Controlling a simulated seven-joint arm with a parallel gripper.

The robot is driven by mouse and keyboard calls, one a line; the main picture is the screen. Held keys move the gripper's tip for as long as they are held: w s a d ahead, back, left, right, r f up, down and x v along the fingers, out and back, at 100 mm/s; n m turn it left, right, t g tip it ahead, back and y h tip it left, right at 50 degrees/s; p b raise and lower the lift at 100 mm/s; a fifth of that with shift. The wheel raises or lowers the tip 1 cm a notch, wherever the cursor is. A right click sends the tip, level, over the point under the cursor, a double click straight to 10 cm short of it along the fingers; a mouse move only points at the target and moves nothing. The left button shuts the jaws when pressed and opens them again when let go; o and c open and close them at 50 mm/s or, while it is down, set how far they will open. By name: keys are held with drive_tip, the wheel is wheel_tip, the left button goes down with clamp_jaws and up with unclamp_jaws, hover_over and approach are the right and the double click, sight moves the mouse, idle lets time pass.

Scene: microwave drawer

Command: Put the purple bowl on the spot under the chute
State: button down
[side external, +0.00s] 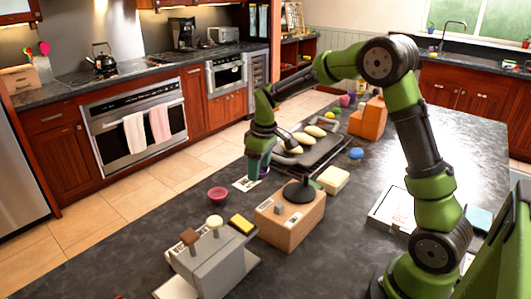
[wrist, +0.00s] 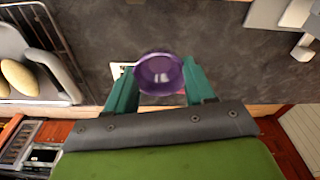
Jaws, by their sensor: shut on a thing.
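The purple bowl (wrist: 160,74) sits between the two teal fingers of my gripper (wrist: 158,88) in the wrist view. My gripper (side external: 258,172) is shut on it and points down over the dark counter in the side view, where the fingers mostly hide the bowl. A white printed card (side external: 246,184) lies on the counter just below the gripper. In the wrist view part of a pale card (wrist: 121,70) shows beside and behind the bowl. I cannot tell which thing is the chute, and whether the bowl touches the counter is unclear.
A wooden box (side external: 290,222) with a dark round-topped fixture stands close on the right. A dark red bowl (side external: 217,195) lies to the left. A rack tray (side external: 312,152) with yellow oval things is behind. A grey box with levers (side external: 210,265) stands in front.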

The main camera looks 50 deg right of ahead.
drive_tip(key=shift+m, duration=0.4)
drive_tip(key=d+f, duration=0.1)
drive_tip(key=f, duration=0.1)
drive_tip(key=s+d+f, duration=0.1)
drive_tip(key=f, duration=0.1)
drive_tip(key=d+f, duration=0.1)
drive_tip(key=f, duration=0.1)
drive_tip(key=shift+s+f, duration=0.2)
drive_tip(key=shift+a+f, duration=0.1)
drive_tip(key=shift+f, duration=1.85)
drive_tip(key=shift+f, duration=0.1)
drive_tip(key=shift+c, duration=2)
unclamp_jaws()
